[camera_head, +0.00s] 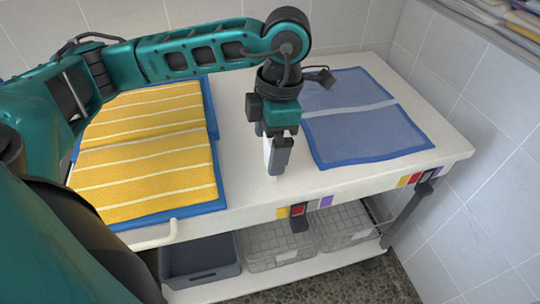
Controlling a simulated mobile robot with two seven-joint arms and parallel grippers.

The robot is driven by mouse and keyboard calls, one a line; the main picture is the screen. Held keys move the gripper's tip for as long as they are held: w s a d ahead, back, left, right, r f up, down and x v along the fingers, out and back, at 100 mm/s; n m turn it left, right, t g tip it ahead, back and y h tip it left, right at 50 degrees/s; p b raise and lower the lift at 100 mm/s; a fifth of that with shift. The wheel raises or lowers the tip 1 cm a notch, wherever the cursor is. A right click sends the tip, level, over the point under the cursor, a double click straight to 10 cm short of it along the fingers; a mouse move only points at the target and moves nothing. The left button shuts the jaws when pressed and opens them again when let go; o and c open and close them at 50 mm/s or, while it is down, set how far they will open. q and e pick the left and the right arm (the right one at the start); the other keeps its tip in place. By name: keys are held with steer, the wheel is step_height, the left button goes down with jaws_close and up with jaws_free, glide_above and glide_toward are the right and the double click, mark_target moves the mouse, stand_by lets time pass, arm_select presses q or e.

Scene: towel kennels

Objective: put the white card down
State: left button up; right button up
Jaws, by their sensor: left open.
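My left gripper (276,163) points down over the white table top (240,120), between the two towels and near the front edge. Its jaws are open. A narrow white piece (267,152) shows beside the dark finger; I cannot tell whether it is the white card or part of the gripper. Coloured cards sit along the table's front edge, among them a red one (298,210) and a purple one (326,201). No white card stands out clearly against the white edge. My right gripper is out of view.
A yellow striped towel (145,150) on a blue mat lies left of the gripper. A blue towel with a pale stripe (360,128) lies right. A grey bin (200,265) and wire baskets (280,247) stand on the lower shelf. Tiled walls close the back and right.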

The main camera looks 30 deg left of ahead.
arm_select(q)
steer(key=shift+a+f, duration=0.1)
steer(key=shift+f, duration=0.8)
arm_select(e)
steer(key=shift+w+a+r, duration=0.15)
arm_select(q)
steer(key=shift+c, duration=0.2)
steer(key=c, duration=1.2)
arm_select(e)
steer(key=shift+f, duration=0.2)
arm_select(q)
steer(key=shift+r, duration=0.15)
step_height(320, 180, up, 20)
steer(key=p, duration=0.4)
steer(key=shift+p, duration=0.4)
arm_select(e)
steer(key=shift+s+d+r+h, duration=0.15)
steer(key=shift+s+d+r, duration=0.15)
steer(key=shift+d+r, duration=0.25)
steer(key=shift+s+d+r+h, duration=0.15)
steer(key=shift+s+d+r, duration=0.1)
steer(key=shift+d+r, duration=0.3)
